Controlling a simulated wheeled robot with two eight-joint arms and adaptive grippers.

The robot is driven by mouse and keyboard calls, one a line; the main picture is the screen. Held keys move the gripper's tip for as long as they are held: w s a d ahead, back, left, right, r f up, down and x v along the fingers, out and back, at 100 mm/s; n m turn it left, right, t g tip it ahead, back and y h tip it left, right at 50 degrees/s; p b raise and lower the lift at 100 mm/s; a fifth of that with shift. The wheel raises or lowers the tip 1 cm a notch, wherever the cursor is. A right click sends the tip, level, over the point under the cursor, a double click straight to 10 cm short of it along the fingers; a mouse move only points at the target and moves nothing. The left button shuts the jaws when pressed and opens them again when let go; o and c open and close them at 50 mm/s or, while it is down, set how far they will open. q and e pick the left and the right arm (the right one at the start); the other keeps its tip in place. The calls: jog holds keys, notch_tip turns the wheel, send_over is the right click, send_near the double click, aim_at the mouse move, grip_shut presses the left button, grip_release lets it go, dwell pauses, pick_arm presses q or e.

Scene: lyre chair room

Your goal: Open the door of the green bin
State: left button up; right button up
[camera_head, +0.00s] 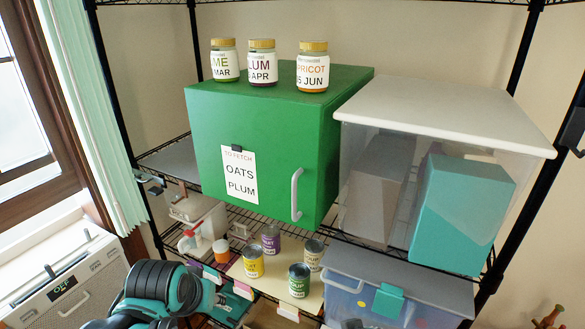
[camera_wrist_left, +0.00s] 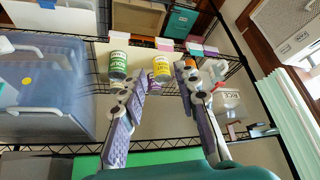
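The green bin (camera_head: 280,135) is a box on the upper wire shelf in the head view. Its front door (camera_head: 215,135) looks shut, with a pale vertical handle (camera_head: 296,194) near the right edge. A note reading "OATS PLUM" (camera_head: 240,174) is clipped to the front. My left arm shows at the lower left of the head view, below and left of the bin; its fingertips do not show there. In the left wrist view my left gripper (camera_wrist_left: 157,76) is open, with its fingers spread and nothing between them. My right gripper is not in view.
Three jars (camera_head: 262,63) stand on the bin. A clear white-lidded box (camera_head: 450,115) stands close to its right. Several cans (camera_head: 299,280) stand on the shelf below, and a blue-grey lidded box (camera_head: 400,270) is at the lower right. A window and curtain (camera_head: 90,110) are at left.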

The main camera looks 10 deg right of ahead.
pick_arm(q)
jog(key=w+d+r+m+g+p, duration=0.1)
jog(key=w+d+r+p, duration=0.2)
jog(key=d+r+p, duration=0.35)
jog(key=w+d+r+m+p, duration=0.1)
jog(key=w+d+r+p, duration=0.25)
jog(key=r, duration=0.55)
notch_tip(320, 180, up, 8)
jog(key=m+p, duration=0.1)
jog(key=p, duration=0.5)
send_over(294, 196)
jog(key=s+a, duration=0.1)
jog(key=s, duration=0.1)
jog(key=shift+g+h, duration=0.3)
jog(key=shift+h, duration=0.1)
jog(key=x, duration=0.8)
jog(key=shift+s+a+f, duration=0.1)
jog(key=shift+s, duration=0.1)
grip_shut()
